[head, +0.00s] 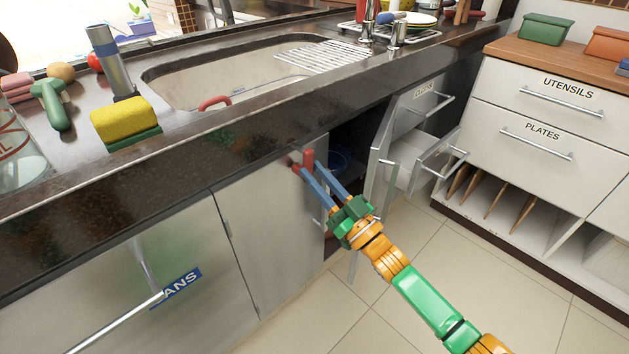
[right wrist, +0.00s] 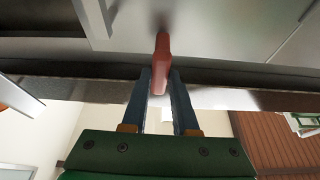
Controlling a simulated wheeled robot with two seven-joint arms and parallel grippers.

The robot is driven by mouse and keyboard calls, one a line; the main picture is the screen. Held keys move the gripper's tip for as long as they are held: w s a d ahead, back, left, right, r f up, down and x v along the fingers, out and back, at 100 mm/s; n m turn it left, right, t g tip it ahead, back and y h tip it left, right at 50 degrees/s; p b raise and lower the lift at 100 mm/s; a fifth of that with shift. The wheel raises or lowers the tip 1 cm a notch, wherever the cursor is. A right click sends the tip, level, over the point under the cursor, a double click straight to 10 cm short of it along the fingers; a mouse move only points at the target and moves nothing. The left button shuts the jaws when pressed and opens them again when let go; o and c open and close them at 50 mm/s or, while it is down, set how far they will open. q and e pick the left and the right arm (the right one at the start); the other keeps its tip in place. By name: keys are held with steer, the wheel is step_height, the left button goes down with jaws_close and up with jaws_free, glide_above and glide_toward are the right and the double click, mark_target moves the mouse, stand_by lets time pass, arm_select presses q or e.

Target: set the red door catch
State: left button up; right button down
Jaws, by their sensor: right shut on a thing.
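The red door catch (head: 308,159) is at the top edge of the cabinet front, just under the dark counter, beside the open cupboard. In the right wrist view the red catch (right wrist: 162,64) stands between my fingertips. My right gripper (head: 309,170) is shut on it, with its blue fingers reaching up from the lower right; it also shows in the right wrist view (right wrist: 161,80). The fingers hide part of the catch. The steel cabinet door (head: 270,225) is below and left of it. My left gripper is not in view.
Open doors and drawers (head: 415,150) stick out just right of my right gripper. The dark counter edge (head: 250,140) overhangs close above it. A drawer unit (head: 535,110) stands at the right. The tiled floor (head: 400,320) is clear.

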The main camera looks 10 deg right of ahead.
steer(key=shift+d+n+y, duration=0.1)
steer(key=shift+n+y, duration=0.2)
steer(key=shift+n, duration=0.2)
steer(key=c, duration=0.7)
jaws_free()
steer(key=v, duration=0.7)
steer(key=shift+d, duration=0.1)
